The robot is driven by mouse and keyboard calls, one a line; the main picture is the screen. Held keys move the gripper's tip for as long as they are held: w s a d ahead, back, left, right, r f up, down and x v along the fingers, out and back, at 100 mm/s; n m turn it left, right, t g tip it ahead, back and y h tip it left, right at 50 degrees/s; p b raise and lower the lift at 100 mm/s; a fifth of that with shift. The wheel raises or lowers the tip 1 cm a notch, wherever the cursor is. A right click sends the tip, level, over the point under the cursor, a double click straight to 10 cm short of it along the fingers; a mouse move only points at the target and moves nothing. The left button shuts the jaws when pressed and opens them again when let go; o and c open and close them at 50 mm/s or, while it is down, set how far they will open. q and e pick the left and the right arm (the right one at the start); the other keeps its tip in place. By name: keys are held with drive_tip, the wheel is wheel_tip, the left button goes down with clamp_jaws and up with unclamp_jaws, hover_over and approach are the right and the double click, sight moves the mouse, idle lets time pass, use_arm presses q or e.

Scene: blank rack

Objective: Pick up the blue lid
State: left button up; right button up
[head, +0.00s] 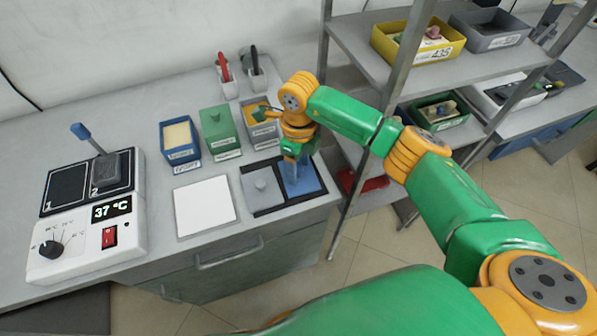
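The blue lid (305,186) lies flat in the right half of a dark two-place holder (284,205) near the front edge of the bench. My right gripper (296,158) points down over the far part of the lid and hides its middle. I cannot tell whether its fingers touch the lid or are closed on a knob. A grey lid (262,188) with a small knob lies in the left half of the holder. My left gripper is not in view.
A white square plate (204,206) lies left of the holder. Behind stand a blue box (180,139), a green box (219,130) and a box with yellow contents (258,109). A heater unit (92,215) is at the left. A shelf rack (397,75) rises at the right.

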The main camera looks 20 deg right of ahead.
drive_tip(key=shift+s+r, duration=0.1)
drive_tip(key=shift+s, duration=0.05)
clamp_jaws()
drive_tip(key=shift+r, duration=0.1)
